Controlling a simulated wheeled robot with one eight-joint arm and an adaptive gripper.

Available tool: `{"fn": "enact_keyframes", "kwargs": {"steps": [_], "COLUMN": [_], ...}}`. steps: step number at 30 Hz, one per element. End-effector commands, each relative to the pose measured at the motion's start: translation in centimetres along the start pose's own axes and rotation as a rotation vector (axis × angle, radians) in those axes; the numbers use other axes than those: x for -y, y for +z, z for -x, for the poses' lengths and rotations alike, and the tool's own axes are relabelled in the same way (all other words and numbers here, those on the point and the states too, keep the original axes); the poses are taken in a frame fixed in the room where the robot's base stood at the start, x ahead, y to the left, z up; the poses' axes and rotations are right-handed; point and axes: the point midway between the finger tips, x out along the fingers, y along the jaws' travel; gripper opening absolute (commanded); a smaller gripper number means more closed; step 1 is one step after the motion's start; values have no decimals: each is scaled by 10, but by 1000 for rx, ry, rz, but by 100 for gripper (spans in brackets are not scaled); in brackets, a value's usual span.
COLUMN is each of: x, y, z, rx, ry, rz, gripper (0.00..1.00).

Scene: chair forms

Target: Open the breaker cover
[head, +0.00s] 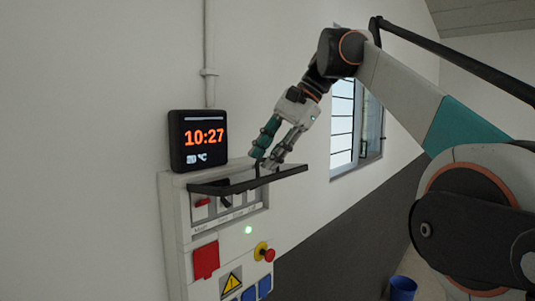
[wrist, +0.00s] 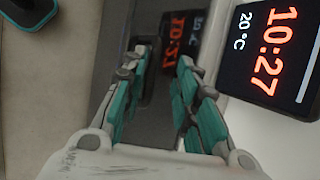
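The breaker cover (head: 225,187) is a dark, glossy flap at the top of the grey breaker panel. In the head view it stands tilted outward, seen nearly edge-on, with the breaker switches showing below it. My gripper (head: 264,162) is over the upper face of the cover, close to it. In the wrist view the dark cover (wrist: 168,105) lies beyond and between my fingers (wrist: 162,62) and mirrors the clock. The fingers are spread apart. A dark raised piece lies by the left finger; I cannot tell whether they touch.
A black digital clock (head: 198,139) stands on top of the panel, just left of the cover; it is close to the right finger in the wrist view (wrist: 270,50). Below are a red block (head: 205,260) and a red-and-yellow knob (head: 264,252). A blue bin (head: 402,287) stands on the floor.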

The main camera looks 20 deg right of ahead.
Motion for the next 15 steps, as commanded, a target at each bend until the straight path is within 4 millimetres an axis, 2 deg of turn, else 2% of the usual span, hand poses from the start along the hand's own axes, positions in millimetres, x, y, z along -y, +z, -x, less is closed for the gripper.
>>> {"fn": "enact_keyframes", "kwargs": {"steps": [5,15], "x": [0,-1], "y": [0,0], "z": [5,52], "rx": [0,0], "ry": [0,-1], "rz": [-1,-2], "gripper": [28,28]}}
